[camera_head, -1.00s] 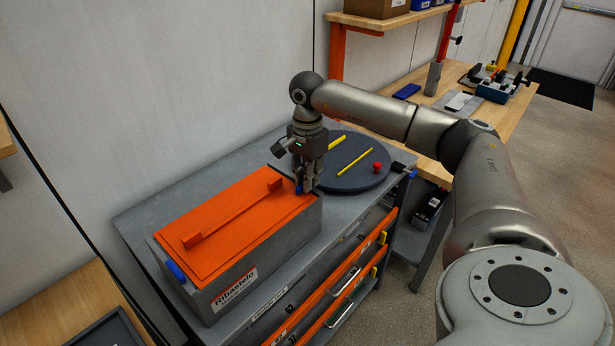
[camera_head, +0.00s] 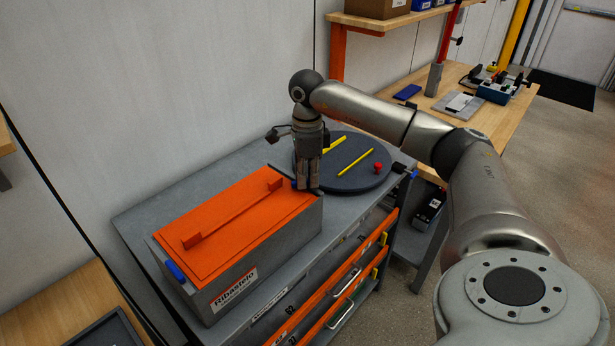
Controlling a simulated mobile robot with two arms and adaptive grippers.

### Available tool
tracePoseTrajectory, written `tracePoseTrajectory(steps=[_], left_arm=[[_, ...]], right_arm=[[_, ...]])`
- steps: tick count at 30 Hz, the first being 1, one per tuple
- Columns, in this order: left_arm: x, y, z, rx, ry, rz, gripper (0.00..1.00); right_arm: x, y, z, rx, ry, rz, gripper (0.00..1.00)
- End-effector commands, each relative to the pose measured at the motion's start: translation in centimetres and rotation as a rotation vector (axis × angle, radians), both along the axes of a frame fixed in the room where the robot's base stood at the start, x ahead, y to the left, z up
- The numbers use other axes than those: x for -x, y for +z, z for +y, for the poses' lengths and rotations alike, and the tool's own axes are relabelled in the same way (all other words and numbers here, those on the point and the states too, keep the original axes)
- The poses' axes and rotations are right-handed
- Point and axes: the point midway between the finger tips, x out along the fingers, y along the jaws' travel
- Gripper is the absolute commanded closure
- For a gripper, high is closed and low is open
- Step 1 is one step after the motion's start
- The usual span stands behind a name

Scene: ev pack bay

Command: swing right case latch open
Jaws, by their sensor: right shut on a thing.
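The grey case (camera_head: 262,248) with an orange lid (camera_head: 229,215) and a long orange handle sits on the grey cart top. A blue latch (camera_head: 175,271) is on its left end. My right gripper (camera_head: 307,186) points down at the case's right end, shut on the right case latch. That latch is almost wholly hidden behind the fingers, so its angle cannot be told. My left gripper is not in view.
A dark round turntable (camera_head: 368,179) with yellow strips and a red knob (camera_head: 378,167) stands just behind and right of the gripper. Orange-fronted drawers (camera_head: 357,267) are below. A wooden bench (camera_head: 480,118) with tools is at the back right.

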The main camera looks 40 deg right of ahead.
Motion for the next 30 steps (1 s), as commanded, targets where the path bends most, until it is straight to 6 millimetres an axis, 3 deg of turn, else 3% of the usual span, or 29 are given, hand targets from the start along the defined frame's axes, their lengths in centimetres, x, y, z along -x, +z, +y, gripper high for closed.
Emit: tracePoseTrajectory(steps=[18, 30], left_arm=[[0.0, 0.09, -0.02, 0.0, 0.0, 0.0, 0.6], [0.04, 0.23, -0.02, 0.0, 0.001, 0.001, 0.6]], right_arm=[[-0.34, 0.09, -0.29, 0.0, -0.578, -0.002, 1.0], [-0.39, 0.12, -0.5, -0.001, -0.842, -0.003, 1.0]])
